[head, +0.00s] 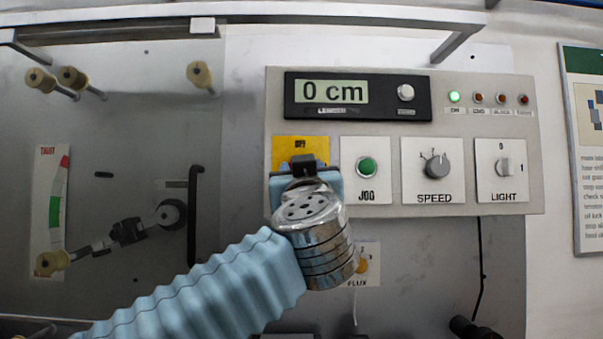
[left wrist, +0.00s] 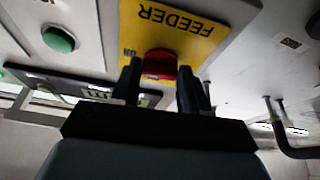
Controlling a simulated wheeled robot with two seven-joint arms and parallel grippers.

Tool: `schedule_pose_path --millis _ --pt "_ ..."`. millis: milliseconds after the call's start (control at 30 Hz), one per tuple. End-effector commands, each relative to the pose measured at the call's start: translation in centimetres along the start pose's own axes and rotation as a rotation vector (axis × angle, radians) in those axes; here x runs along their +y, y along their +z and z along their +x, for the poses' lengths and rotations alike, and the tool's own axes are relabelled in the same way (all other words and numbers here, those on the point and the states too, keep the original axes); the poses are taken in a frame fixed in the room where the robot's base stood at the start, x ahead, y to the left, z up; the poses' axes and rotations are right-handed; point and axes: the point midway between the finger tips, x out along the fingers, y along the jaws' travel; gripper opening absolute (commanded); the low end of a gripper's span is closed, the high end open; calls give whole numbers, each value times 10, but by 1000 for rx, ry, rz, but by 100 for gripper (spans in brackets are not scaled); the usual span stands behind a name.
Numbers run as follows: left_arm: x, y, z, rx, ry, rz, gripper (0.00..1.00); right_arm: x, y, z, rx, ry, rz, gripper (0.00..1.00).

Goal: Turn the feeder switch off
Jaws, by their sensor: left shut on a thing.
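The feeder switch is a red knob (left wrist: 160,64) on a yellow plate (head: 287,149) at the left of the control panel. My left gripper (left wrist: 160,76) is shut on the knob, one dark finger on each side. In the head view, my gripper and wrist hide the knob and most of the plate. I cannot tell which mark the knob points to. My right gripper is not in view.
To the right are the green JOG button (head: 367,168), the SPEED knob (head: 437,166) and the LIGHT switch (head: 505,167). The display (head: 331,91) reads 0 cm; a green lamp (head: 454,97) is lit. A FLUX knob (head: 361,265) sits below, close to my wrist.

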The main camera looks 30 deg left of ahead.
Motion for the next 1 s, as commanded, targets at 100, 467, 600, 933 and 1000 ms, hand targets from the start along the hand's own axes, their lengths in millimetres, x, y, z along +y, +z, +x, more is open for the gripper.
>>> schedule_pose_path --millis 100,467,600,933,1000 --pt "2 0 0 -1 -30 -73 14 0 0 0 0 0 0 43" --pt "6 -1 0 -1 -156 -380 14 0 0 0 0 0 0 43" --pt "8 -1 0 -2 -206 -504 14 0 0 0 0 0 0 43" --pt "11 -3 1 -2 -329 -794 14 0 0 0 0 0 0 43" --pt "11 -4 1 -2 -353 -854 14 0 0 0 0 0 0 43"
